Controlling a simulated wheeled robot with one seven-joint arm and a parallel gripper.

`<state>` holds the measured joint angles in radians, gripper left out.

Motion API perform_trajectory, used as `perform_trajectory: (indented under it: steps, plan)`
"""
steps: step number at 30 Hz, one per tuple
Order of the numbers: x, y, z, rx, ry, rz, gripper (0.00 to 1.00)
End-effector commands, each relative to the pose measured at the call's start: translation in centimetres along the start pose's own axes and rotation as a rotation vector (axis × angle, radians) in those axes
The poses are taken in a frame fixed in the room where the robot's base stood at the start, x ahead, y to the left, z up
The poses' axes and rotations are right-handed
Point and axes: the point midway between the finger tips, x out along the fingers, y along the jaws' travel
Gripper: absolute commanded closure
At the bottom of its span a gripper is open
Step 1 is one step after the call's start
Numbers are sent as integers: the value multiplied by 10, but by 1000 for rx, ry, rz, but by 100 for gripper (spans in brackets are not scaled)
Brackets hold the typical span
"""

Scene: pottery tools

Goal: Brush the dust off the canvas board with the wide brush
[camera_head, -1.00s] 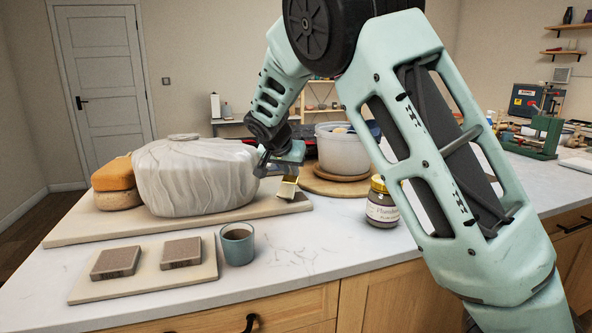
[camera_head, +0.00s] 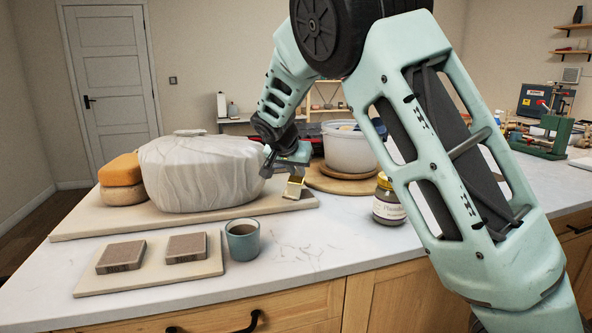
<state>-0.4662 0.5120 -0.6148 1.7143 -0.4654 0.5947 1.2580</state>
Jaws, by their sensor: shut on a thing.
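My gripper (camera_head: 281,173) is at the right end of the large beige board (camera_head: 120,221), beside the wrapped lump. It is shut on a small brush with a pale yellowish end (camera_head: 294,186), which points down at the board's right end. I cannot tell whether the brush touches the board. The large board may be the canvas board; a smaller beige board (camera_head: 150,279) lies in front with two grey-brown blocks on it. No dust can be made out on either board at this size.
A wrapped pale lump (camera_head: 200,172) and orange and tan round blocks (camera_head: 122,170) stand on the large board. A teal cup (camera_head: 242,240) stands in front. A white bucket (camera_head: 349,150) on a round wooden board and a labelled jar (camera_head: 387,203) stand to the right. The counter front is clear.

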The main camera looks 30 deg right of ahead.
Motion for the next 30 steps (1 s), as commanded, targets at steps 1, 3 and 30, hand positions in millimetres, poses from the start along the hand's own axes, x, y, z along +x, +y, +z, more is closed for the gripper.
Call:
perform_trajectory:
  steps: [1, 3, 30]
  plan:
    - [0, 0, -1, 0, 0, 1, 100]
    - [1, 0, -3, 0, 0, 1, 100]
    - [26, 0, -30, 1, 0, 0, 100]
